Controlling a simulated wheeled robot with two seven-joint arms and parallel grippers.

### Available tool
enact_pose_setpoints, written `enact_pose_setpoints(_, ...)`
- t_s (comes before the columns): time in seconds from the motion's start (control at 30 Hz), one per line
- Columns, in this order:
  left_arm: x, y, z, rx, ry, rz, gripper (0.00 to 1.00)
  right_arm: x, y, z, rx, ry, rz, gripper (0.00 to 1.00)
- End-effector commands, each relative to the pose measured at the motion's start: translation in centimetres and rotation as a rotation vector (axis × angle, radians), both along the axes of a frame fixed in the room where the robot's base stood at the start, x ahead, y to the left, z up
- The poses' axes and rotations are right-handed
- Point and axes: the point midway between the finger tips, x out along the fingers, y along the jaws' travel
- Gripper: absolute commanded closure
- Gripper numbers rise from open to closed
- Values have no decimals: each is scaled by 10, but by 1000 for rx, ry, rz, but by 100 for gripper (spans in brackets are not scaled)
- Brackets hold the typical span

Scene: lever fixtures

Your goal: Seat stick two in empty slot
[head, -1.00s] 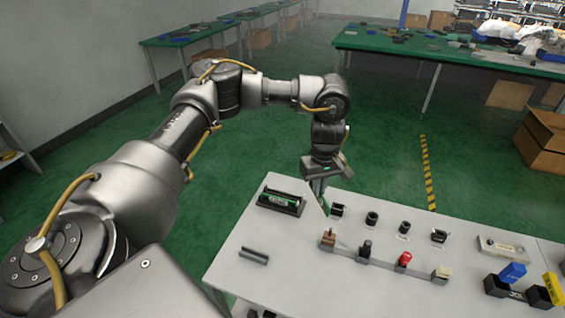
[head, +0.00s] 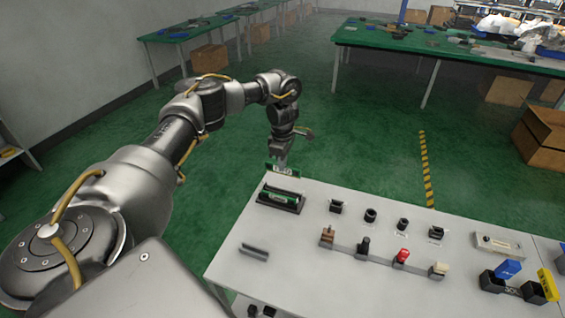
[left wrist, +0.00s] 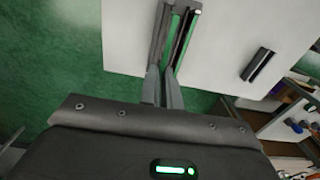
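My left gripper (head: 281,163) is above the far left corner of the white table and is shut on a green stick (head: 286,170) with pale markings. The held stick is level, just beyond and above a dark slotted holder (head: 291,208). Another green stick (head: 278,196) lies lengthwise in that holder. The holder's empty slot cannot be made out clearly. In the left wrist view my fingers (left wrist: 162,72) are close together, with the holder (left wrist: 186,40) and a green strip just ahead of them. My right gripper is not in view.
A grey bracket (head: 254,252) lies on the white table (head: 300,275), nearer me. To the right are several small dark fixtures and a lever row with a red knob (head: 402,255). Blue (head: 508,269) and yellow levers stand farther right. Table space between holder and bracket is clear.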

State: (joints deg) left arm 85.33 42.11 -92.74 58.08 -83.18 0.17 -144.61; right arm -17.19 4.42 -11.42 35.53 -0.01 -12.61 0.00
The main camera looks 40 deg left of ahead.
Motion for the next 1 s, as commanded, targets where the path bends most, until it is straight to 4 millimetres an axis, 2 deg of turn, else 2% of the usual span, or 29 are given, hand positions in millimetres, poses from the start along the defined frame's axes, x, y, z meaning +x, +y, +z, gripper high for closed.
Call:
enact_pose_setpoints(0.27,0,0,-15,0,1,-1,100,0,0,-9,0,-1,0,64)
enact_pose_setpoints(0.7,0,-1,-54,0,0,-1,100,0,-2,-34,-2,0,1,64)
enact_pose_setpoints(1.0,0,-1,-58,0,0,-1,100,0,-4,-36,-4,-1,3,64)
